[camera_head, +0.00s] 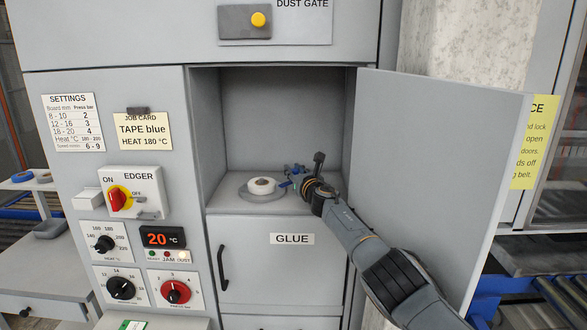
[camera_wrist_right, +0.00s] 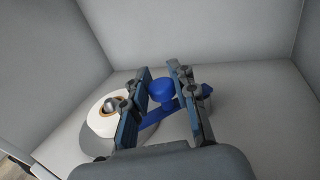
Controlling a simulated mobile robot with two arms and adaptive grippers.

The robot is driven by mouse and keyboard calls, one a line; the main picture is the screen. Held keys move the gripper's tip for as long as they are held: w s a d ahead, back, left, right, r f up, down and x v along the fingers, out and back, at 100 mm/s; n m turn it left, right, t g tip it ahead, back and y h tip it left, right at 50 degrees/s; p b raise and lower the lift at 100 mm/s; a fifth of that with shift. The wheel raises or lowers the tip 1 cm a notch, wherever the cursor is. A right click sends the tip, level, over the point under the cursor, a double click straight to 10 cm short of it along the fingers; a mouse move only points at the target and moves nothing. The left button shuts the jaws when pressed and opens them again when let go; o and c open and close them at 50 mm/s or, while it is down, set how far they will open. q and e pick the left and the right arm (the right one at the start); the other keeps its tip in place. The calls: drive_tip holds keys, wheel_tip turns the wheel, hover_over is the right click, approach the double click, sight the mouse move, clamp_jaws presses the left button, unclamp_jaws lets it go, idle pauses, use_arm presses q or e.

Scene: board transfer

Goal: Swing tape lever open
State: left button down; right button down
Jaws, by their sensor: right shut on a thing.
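The blue tape lever (camera_wrist_right: 162,91) with its round knob shows in the right wrist view between the two fingers of my right gripper (camera_wrist_right: 162,76). My right gripper (camera_head: 296,176) is shut on the lever inside the open compartment, to the right of the tape roll. The lever's arm runs from the knob toward the roll, and the finger hides part of it. The white tape roll (camera_head: 261,186) with a brown core sits on a grey disc on the compartment floor; it also shows in the right wrist view (camera_wrist_right: 103,125). My left gripper is in neither view.
The compartment door (camera_head: 428,170) stands open on the right, beside my right arm. The compartment's side walls are close around the gripper. A GLUE panel (camera_head: 265,262) with a black handle is below. The control panel (camera_head: 168,95) is on the left.

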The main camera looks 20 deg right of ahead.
drive_tip(key=shift+f, duration=0.1)
idle(0.5)
drive_tip(key=c, duration=1.1)
unclamp_jaws()
drive_tip(key=shift+d, duration=0.1)
drive_tip(key=shift+o, duration=0.2)
